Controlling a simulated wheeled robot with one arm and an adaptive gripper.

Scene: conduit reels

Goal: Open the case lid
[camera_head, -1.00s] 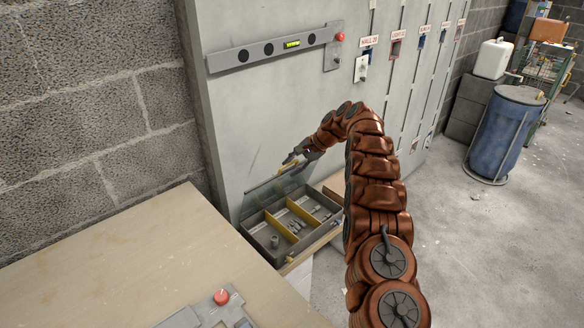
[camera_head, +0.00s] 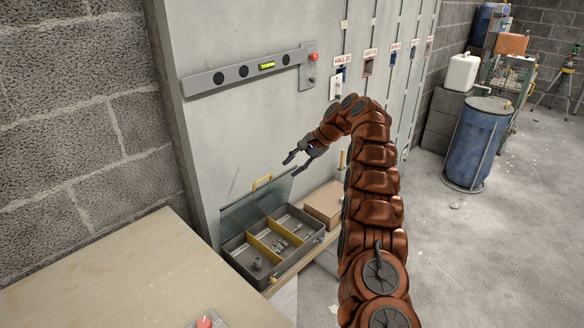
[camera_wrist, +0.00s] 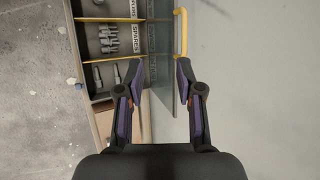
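The case (camera_head: 268,262) stands on a low shelf against the grey cabinet. Its clear lid (camera_head: 252,205) is raised and stands up at the back, with a yellow handle (camera_head: 262,182) on its upper edge. The tray inside shows yellow dividers and several metal fittings. My gripper (camera_head: 290,165) is open and empty, above and to the right of the handle, apart from it. In the wrist view the lid is seen nearly edge-on (camera_wrist: 163,65), the yellow handle (camera_wrist: 181,35) lies ahead of my open fingers (camera_wrist: 158,75), and the fittings lie at left.
A brown box (camera_head: 325,203) sits right of the case on the shelf. A wooden table (camera_head: 130,275) fills the lower left. A level bar (camera_head: 245,72) is fixed on the cabinet. The floor at right is open, with a blue barrel (camera_head: 478,145) beyond.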

